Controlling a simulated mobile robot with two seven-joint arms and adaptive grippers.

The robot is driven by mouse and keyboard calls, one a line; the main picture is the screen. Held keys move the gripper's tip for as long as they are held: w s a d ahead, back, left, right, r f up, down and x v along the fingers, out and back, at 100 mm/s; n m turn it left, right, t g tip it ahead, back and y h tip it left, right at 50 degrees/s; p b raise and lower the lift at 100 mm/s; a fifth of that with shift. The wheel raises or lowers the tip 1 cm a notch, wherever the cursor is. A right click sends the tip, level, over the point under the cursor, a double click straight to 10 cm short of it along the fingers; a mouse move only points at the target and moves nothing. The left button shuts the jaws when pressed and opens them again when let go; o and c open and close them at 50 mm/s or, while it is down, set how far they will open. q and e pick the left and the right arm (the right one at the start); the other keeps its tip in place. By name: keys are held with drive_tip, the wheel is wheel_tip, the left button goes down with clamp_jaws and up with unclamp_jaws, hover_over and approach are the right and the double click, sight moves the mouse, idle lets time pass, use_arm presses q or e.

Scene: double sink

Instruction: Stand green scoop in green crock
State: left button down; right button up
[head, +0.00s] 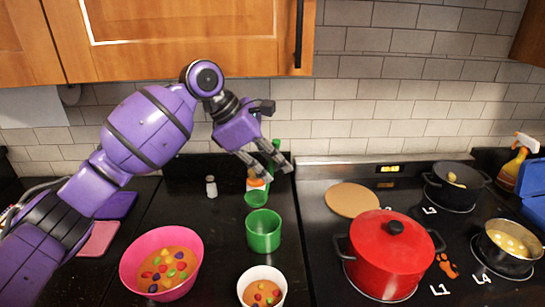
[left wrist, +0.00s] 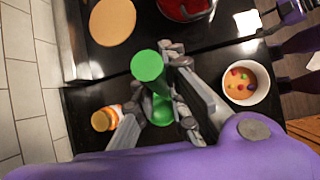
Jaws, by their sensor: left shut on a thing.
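My left gripper (head: 266,165) is shut on the green scoop (head: 255,198), behind the green crock (head: 263,231) in the head view. The scoop's lower green part shows below the fingers, and a bit of green shows above them. In the left wrist view the scoop (left wrist: 147,66) shows a round green end and a body running down between the fingers of the left gripper (left wrist: 153,88). The crock stands upright on the counter. The scoop's lower end appears behind the crock's rim; I cannot tell their exact gap.
An orange-and-white bottle (head: 256,181) is close behind the scoop. A pink bowl (head: 192,245) and a white bowl (head: 262,272) of food stand in front. A salt shaker (head: 211,187) is to the left. A red pot (head: 390,255) and a tan disc (head: 352,200) are to the right.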

use_arm(q)
wheel_tip(320, 180, down, 9)
drive_tip(key=shift+f, duration=0.2)
idle(0.7)
drive_tip(key=c, duration=1.7)
unclamp_jaws()
drive_tip(key=v, duration=1.2)
